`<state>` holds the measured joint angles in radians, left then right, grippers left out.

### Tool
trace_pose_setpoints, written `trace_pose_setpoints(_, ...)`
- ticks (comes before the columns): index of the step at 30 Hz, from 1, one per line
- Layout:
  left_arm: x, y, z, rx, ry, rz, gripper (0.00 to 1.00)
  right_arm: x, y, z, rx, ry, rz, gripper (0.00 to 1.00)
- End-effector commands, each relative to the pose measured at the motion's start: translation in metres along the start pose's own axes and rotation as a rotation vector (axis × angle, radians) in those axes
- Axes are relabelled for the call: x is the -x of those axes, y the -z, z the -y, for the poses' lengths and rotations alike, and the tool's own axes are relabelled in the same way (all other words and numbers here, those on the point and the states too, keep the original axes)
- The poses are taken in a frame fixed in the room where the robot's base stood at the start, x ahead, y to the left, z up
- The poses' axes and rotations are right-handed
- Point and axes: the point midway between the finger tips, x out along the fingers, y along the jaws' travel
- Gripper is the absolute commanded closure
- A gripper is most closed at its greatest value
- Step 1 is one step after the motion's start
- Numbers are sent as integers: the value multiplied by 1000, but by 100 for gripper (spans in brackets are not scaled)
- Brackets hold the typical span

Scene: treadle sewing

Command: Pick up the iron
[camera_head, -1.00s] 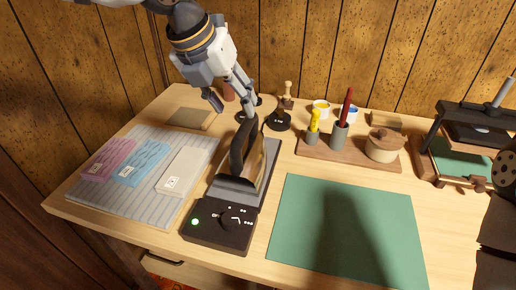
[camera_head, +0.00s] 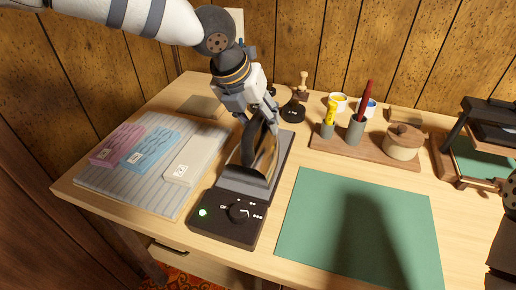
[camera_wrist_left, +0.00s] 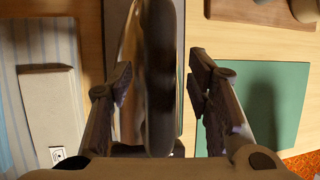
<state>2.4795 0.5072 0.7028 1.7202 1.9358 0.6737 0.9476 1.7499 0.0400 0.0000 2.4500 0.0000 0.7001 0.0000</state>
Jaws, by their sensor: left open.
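The iron (camera_head: 262,158) has a dark handle and a shiny metal body. It sits on the grey plate of its dark base (camera_head: 225,214), which carries a dial and a lit green light. My left gripper (camera_head: 262,118) is at the iron's far end, reaching down over it. In the left wrist view the iron's dark handle (camera_wrist_left: 160,75) runs between the two spread fingers of the left gripper (camera_wrist_left: 158,85), with a gap on each side. The fingertips are partly hidden by the iron in the head view. My right gripper does not show.
A striped cloth (camera_head: 133,190) with pink, blue and cream packets lies left of the iron. A green mat (camera_head: 310,205) lies to the right. Behind it, a wooden tray (camera_head: 345,150) holds cups and a lidded pot (camera_head: 403,142). A stamp (camera_head: 303,85) stands behind the iron.

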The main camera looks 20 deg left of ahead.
Motion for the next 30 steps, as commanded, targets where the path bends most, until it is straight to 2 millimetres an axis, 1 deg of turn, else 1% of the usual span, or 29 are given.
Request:
trace_pose_setpoints(15,-4,1,-1,-1,0,1,55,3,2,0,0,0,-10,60)
trace_pose_setpoints(17,-4,1,-1,0,0,1,68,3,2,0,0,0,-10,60)
trace_pose_setpoints(18,-4,1,-1,0,0,1,77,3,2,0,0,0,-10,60)
trace_pose_setpoints(20,-4,1,-1,0,0,1,91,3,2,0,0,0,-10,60)
trace_pose_setpoints(21,-4,1,-1,0,0,0,100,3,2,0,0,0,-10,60)
trace_pose_setpoints(30,-2,0,0,0,2,5,100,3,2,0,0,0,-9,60)
